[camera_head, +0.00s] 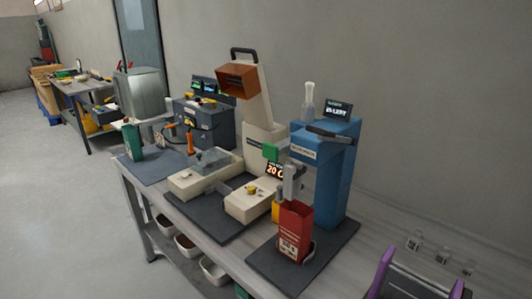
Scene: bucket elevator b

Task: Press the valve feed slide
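A cream machine (262,128) with a tilted brown hopper (238,79) stands mid-table. Its low cream base units (192,182) lie in front on a dark mat. I cannot tell which part is the valve feed slide. Neither of my grippers is in view.
A dark machine (205,125) with screens and a green container (132,139) stand at the table's left. White bins (185,246) sit on the lower shelf. A purple-and-grey object (380,272) is at the lower right. The floor on the left is clear.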

